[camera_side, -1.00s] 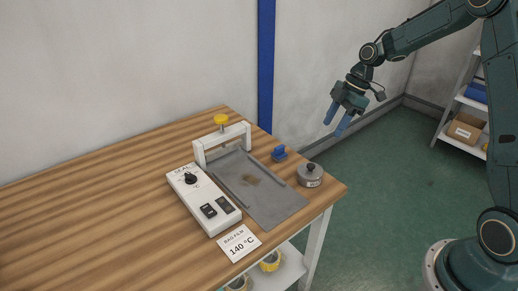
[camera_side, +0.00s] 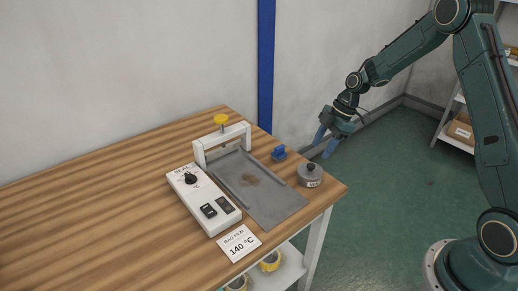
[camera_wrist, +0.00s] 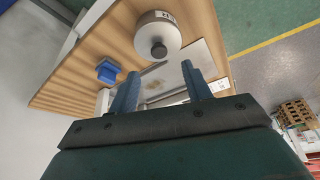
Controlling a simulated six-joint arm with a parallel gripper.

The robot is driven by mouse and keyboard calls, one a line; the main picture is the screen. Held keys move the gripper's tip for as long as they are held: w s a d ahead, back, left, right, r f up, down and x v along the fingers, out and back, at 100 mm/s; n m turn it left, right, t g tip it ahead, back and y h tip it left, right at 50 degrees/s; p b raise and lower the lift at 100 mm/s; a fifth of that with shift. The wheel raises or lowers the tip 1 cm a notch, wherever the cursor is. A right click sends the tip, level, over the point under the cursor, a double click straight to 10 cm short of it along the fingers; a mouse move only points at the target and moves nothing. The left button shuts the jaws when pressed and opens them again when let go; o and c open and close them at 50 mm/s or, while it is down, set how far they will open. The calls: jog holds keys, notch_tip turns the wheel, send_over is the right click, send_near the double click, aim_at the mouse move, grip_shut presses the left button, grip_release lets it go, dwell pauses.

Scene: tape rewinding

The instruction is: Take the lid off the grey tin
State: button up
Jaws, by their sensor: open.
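The grey tin (camera_side: 310,178) stands upright near the right corner of the wooden table, beside a metal plate. Its lid (camera_side: 311,167) with a dark knob is on it. In the wrist view the tin's lid (camera_wrist: 154,38) shows from above, beyond the fingertips. My gripper (camera_side: 323,148) is open and empty, with blue fingers, above and behind the tin in the side view, apart from it. The open fingers (camera_wrist: 158,80) also show in the wrist view, with a clear gap between them.
A blue block-like object (camera_side: 279,153) sits near the table's back edge, close to the tin. A card (camera_side: 239,243) reads 140 °C.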

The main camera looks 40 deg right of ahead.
aim_at(311, 165)
jog(key=shift+x, duration=0.85)
jog(key=shift+x, duration=2.6)
jog(key=shift+d, duration=0.15)
jog(key=c, duration=1.1)
jog(key=shift+o, duration=0.2)
jog(key=shift+r, duration=0.15)
notch_tip(311, 165, up, 20)
